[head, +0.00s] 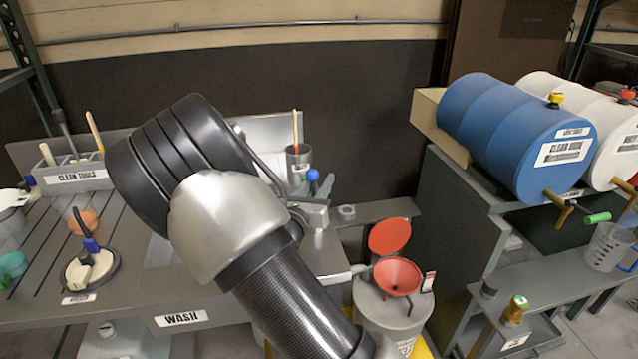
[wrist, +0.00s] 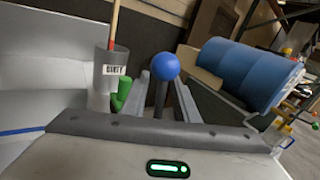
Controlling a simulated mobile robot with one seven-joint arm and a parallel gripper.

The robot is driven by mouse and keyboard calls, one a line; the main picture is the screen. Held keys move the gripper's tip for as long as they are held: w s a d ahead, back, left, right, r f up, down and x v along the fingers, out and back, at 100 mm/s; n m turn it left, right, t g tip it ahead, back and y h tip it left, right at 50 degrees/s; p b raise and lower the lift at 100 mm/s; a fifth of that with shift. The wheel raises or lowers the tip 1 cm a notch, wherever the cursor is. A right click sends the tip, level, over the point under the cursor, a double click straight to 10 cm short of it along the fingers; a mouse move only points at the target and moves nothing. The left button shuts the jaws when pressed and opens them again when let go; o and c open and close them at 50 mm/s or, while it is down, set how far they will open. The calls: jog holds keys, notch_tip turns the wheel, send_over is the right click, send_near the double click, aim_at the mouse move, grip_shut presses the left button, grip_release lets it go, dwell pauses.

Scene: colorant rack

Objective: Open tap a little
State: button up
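A tap lever with a blue ball knob (wrist: 165,67) on a dark stem stands in the middle of the wrist view. My gripper (wrist: 161,88) is open, with one grey finger on each side of the stem and visible gaps between. Nothing is held. A green handle-like part (wrist: 122,92) stands left of the fingers. The tap's spout and base are hidden.
A grey cup (wrist: 108,75) with a wooden-handled tool stands left of the gripper. A blue drum (head: 520,135) with a brass tap (head: 560,203) and a white drum lie at the right. A red funnel (head: 398,276) sits on a container beside the wash bench (head: 130,310).

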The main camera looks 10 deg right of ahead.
jog(key=shift+c, duration=0.4)
grip_shut()
jog(key=shift+f, duration=0.15)
dwell(0.8)
